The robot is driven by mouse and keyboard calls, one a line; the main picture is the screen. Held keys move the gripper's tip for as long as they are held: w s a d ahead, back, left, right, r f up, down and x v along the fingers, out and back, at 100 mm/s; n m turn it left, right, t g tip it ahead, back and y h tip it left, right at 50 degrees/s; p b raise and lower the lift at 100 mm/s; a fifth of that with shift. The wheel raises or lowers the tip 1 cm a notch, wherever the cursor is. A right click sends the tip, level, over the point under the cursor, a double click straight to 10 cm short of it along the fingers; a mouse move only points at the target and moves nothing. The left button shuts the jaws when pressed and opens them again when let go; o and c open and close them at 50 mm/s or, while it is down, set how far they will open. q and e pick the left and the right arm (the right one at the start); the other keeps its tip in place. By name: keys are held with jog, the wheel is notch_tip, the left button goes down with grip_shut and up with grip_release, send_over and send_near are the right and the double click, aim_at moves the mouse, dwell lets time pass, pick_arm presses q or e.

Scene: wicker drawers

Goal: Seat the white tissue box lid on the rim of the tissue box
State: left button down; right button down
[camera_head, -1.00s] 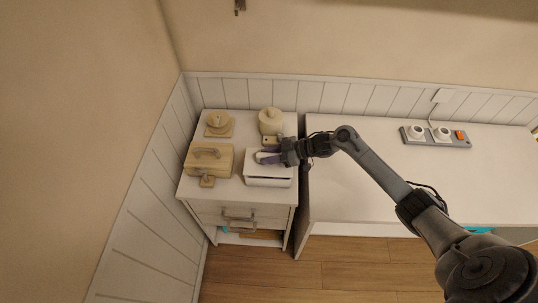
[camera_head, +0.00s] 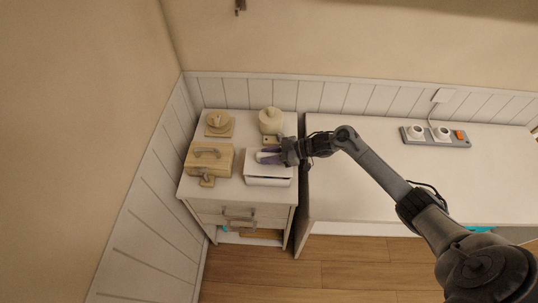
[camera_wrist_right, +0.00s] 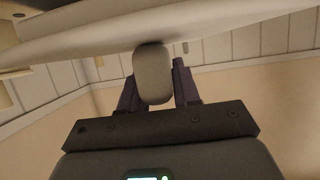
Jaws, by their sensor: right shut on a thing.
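The white tissue box (camera_head: 269,183) stands on the small drawer cabinet, at its front right. The white lid (camera_head: 284,171) is over the top of the box, with a thin dark line between them along the front. I cannot tell whether it touches the rim all round. My right gripper (camera_head: 267,157) reaches in from the right, its purple fingers shut on the lid's pale knob. In the right wrist view the knob (camera_wrist_right: 152,72) sits between the fingers and the pale underside or face of the lid (camera_wrist_right: 100,35) spans the top. My left gripper is not in view.
A wooden box with a handle (camera_head: 209,158) stands left of the tissue box. A round cream jar (camera_head: 270,121) and a wooden piece (camera_head: 219,123) are behind. The white table (camera_head: 375,185) at right is mostly clear, with a power strip (camera_head: 436,137) at back.

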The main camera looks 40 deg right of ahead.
jog(key=shift+f, duration=0.3)
jog(key=shift+f+b, duration=0.8)
jog(key=shift+b, duration=0.05)
jog(key=c, duration=0.7)
grip_release()
jog(key=shift+c, duration=0.2)
jog(key=p+v, duration=0.1)
jog(key=v, duration=0.9)
jog(key=shift+s+d+p, duration=0.25)
jog(key=shift+d+p, duration=0.05)
jog(key=shift+d, duration=0.05)
jog(key=shift+r, duration=0.1)
